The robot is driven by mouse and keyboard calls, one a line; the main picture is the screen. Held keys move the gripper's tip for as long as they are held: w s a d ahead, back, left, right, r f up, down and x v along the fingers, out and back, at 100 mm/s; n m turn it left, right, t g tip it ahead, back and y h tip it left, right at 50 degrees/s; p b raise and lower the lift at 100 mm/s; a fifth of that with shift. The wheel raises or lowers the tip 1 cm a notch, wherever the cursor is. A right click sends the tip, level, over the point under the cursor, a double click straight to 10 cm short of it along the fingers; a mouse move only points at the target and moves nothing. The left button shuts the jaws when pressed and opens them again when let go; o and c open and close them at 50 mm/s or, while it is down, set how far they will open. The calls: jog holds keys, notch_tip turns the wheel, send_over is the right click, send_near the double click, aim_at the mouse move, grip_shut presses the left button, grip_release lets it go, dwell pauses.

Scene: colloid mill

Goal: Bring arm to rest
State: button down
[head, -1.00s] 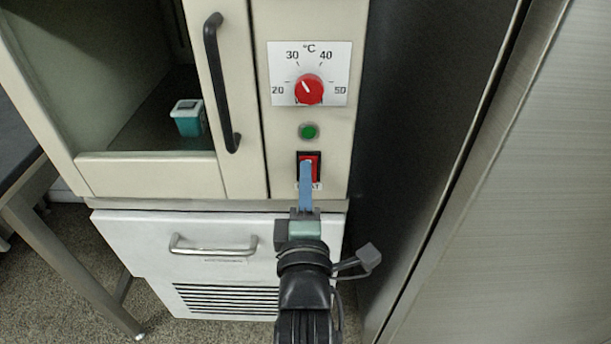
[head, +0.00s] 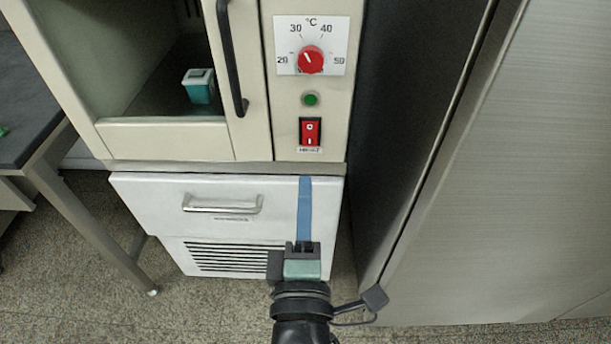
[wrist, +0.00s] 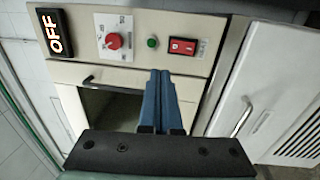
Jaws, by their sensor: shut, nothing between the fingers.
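My gripper (head: 305,180) is in front of the white lower drawer front in the head view, with its blue fingers pointing up. The fingers are shut together with nothing between them; they also show in the wrist view (wrist: 160,76). The red rocker switch (head: 310,132) on the cabinet panel is above the fingertips and apart from them. It also shows in the wrist view (wrist: 184,46), to the right of the fingers.
The cabinet has a red temperature knob (head: 311,60), a green lamp (head: 310,99) and a black door handle (head: 232,58). A teal box (head: 199,86) sits inside. A drawer handle (head: 222,205) juts out. A steel cabinet (head: 520,180) stands right, a table (head: 28,110) left.

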jog(key=shift+s, duration=0.2)
dwell(0.4)
jog(key=s+r+m+t+p, duration=0.1)
jog(key=r+m+p, duration=0.5)
jog(key=r, duration=1.6)
jog(key=s+r+m+t+p, duration=0.2)
jog(key=r+m+t+p, duration=0.2)
jog(key=r+p, duration=0.9)
jog(key=s+r+m+t+p, duration=0.2)
jog(key=r+m+p, duration=0.6)
jog(key=r, duration=2.5)
jog(key=shift+s+d+r+t+p, duration=0.3)
jog(key=shift+t+p, duration=0.3)
jog(key=shift+p, duration=0.6)
jog(key=shift+w, duration=0.1)
